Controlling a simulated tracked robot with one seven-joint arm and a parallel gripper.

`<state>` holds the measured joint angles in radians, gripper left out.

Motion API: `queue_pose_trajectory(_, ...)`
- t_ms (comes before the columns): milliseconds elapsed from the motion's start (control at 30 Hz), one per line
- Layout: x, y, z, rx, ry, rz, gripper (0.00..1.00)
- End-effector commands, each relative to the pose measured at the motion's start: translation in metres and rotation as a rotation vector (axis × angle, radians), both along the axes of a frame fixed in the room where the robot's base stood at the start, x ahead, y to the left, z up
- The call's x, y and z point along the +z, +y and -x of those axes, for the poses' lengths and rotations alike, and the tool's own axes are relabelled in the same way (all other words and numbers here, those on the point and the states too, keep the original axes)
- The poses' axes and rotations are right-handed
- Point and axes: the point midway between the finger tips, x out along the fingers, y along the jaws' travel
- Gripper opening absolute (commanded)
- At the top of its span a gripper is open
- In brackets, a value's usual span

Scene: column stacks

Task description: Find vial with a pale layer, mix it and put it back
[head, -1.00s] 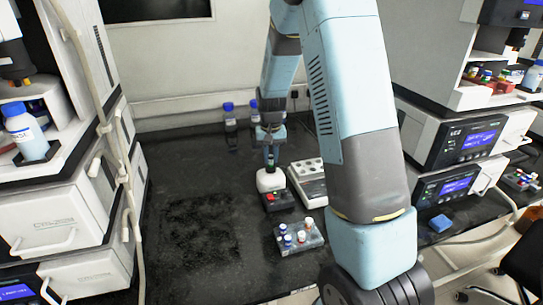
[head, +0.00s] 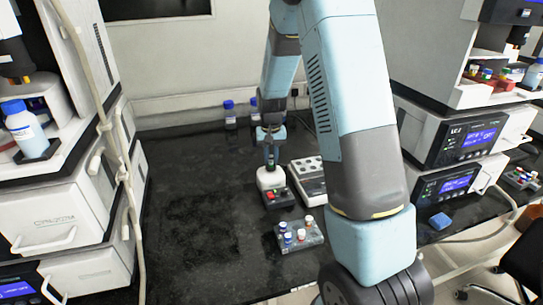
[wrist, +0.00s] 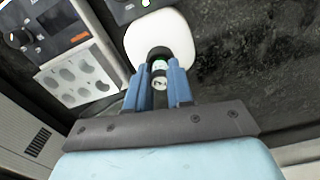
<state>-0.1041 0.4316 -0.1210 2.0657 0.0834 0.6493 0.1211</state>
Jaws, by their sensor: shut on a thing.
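My gripper (head: 270,162) is shut on a vial (wrist: 159,83), whose pale greenish and white end shows between the blue fingers in the wrist view. It is upright over the white top of a small mixer (head: 268,180), which has a dark base with a red part. The same mixer is in the wrist view (wrist: 176,38), right beyond the fingertips. The vial's lower end and its layers are hidden, so I cannot tell whether it touches the mixer. A grey rack (head: 290,247) with several vials with blue, white and red caps stands nearer on the bench.
A white block with round wells (head: 308,183) stands right of the mixer. Blue-capped bottles (head: 229,118) stand by the back wall. White instruments (head: 60,205) flank the bench on the left and right (head: 450,135). The dark bench left of the mixer (head: 195,215) is clear.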

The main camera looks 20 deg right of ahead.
Motion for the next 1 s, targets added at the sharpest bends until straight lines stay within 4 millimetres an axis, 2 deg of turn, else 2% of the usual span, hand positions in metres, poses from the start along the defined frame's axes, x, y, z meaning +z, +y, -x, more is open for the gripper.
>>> queue_pose_trajectory(1000, -0.0083, 0.0003, 0.0001, 0.0, 0.0, 0.0, 0.0)
